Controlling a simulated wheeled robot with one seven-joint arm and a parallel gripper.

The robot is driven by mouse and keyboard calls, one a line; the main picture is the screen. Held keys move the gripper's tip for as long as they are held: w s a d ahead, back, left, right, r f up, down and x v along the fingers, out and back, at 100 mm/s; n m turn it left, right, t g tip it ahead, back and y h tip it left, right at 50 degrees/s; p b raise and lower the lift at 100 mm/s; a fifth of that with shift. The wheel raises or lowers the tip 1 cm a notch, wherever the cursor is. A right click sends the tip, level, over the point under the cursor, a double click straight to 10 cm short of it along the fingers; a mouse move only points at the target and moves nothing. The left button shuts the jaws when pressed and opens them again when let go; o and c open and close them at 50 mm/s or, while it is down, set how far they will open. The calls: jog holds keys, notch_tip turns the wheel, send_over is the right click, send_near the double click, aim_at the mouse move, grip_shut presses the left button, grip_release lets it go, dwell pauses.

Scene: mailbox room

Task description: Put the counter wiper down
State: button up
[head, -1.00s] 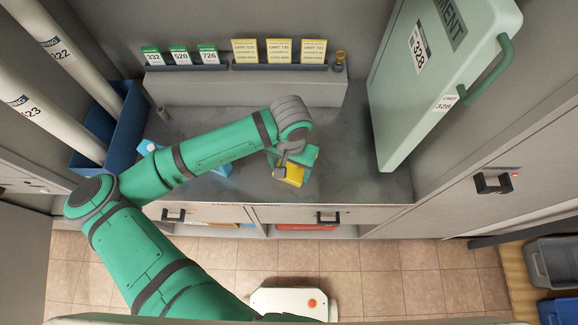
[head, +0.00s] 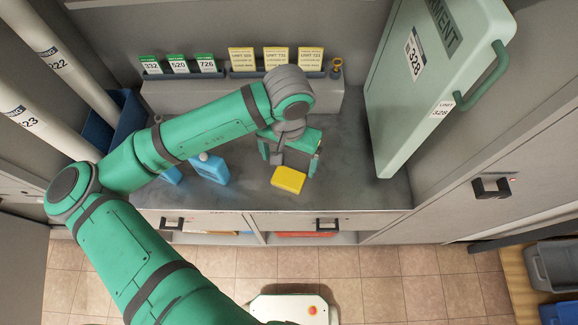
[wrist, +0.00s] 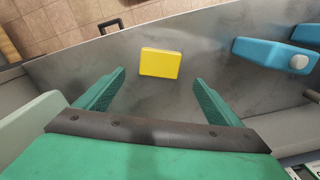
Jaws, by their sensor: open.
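The counter wiper appears as a yellow block (head: 289,179) lying on the grey counter (head: 345,183) near its front edge. In the wrist view the yellow block (wrist: 160,62) lies flat beyond the fingertips, between their lines and touching neither. My gripper (head: 289,150) is open and empty, just behind the block in the head view. Its two green fingers stand wide apart in the wrist view (wrist: 160,85).
A pale green door or panel (head: 430,90) stands at the right. Card holders (head: 240,73) line the back ledge. The counter right of the block is clear.

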jog(key=shift+r, duration=1.35)
jog(key=shift+a, duration=0.1)
